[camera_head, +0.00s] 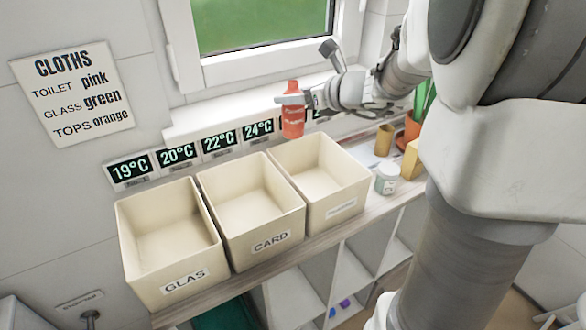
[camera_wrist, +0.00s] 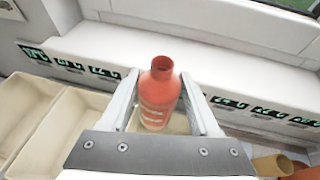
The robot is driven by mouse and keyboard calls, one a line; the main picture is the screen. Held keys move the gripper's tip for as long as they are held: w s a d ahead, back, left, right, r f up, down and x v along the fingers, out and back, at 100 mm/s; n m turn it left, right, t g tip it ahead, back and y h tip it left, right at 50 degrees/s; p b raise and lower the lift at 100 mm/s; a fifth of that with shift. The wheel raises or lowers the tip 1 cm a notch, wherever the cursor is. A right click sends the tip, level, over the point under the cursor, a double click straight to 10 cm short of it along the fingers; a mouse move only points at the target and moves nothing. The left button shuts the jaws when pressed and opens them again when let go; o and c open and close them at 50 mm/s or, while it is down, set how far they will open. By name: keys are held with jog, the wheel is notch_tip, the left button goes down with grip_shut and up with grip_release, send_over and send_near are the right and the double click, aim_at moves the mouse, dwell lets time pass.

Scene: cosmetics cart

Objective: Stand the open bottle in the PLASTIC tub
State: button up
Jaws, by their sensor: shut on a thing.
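The open bottle (camera_head: 292,122) is orange-red with pale print and an uncapped neck. My gripper (camera_head: 291,99) is shut on it and holds it roughly upright, above the back of the right-hand cream tub (camera_head: 346,207). That tub's label is too small to read; the other two read GLAS and CARD. The right-hand tub appears empty.
The GLAS tub (camera_head: 128,228) and CARD tub (camera_head: 212,195) stand to the left, both empty. A small jar (camera_head: 386,180), a brown cup (camera_head: 384,140) and an orange plant pot (camera_head: 412,130) stand to the right. The window sill (camera_head: 235,105) and temperature signs are behind.

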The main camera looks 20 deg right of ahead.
notch_tip(320, 180, down, 17)
jog(key=b, duration=0.5)
jog(key=shift+f, duration=0.1)
jog(key=shift+f, duration=0.2)
jog(key=o, duration=1)
jog(key=shift+r, duration=0.1)
jog(key=shift+o, duration=0.2)
jog(key=shift+r, duration=0.1)
jog(key=shift+s+r, duration=0.15)
jog(key=p+v, duration=0.2)
jog(key=v, duration=0.9)
jog(key=shift+s+d, duration=0.2)
jog(key=shift+s, duration=0.1)
jog(key=shift+r, duration=0.1)
